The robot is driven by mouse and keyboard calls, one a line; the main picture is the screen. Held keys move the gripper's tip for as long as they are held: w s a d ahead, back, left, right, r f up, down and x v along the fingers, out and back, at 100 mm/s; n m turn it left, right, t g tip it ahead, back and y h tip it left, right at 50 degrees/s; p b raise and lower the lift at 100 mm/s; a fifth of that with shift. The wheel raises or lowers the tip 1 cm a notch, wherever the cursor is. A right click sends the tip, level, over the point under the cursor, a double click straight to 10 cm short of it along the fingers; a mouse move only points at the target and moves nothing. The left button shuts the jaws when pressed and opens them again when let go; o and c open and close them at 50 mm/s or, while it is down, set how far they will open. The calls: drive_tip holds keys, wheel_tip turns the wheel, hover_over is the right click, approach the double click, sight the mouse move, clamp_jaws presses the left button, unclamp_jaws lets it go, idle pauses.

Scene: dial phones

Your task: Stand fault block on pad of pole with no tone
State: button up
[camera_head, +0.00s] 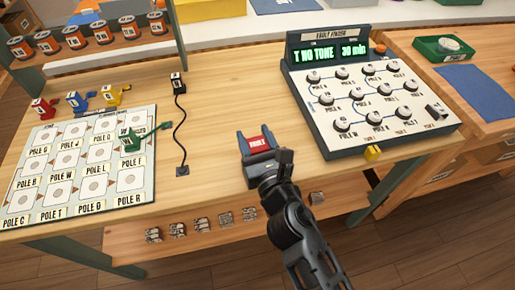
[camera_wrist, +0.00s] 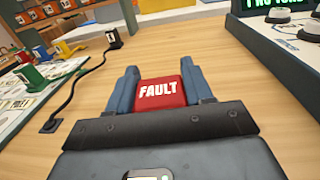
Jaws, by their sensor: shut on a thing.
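A red block marked FAULT (camera_wrist: 159,91) is held between the two blue fingers of my gripper (camera_wrist: 160,88), seen close in the wrist view. In the head view my gripper (camera_head: 257,142) is shut on the red block (camera_head: 258,144) over the wooden table, between the pole board and the finder console. The pole board (camera_head: 151,118) lies at left with rows of round pads labelled POLE. The fault finder console (camera_head: 337,94) at right has a green display reading "T NO TONE" and "30 min"; any text before the T is not legible. Its numbered knobs are labelled with poles.
A black plug (camera_head: 178,84) with a cord running to a socket (camera_head: 182,171) stands between board and gripper. Red, blue, yellow and green clip pieces sit by or on the board. Bare table lies around my gripper.

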sight(256, 137)
drive_tip(key=shift+c, duration=0.3)
drive_tip(key=shift+r+p, duration=0.75)
drive_tip(key=shift+r, duration=0.05)
wheel_tip(256, 137, up, 4)
drive_tip(key=p, duration=0.3)
drive_tip(key=shift+d+f+p, duration=0.1)
drive_tip(key=shift+f+p, duration=0.1)
drive_tip(key=shift+p, duration=0.1)
drive_tip(key=s+d+r+p, duration=0.3)
drive_tip(key=d+r+p, duration=0.2)
drive_tip(key=d, duration=0.6)
drive_tip(key=shift+r, duration=0.4)
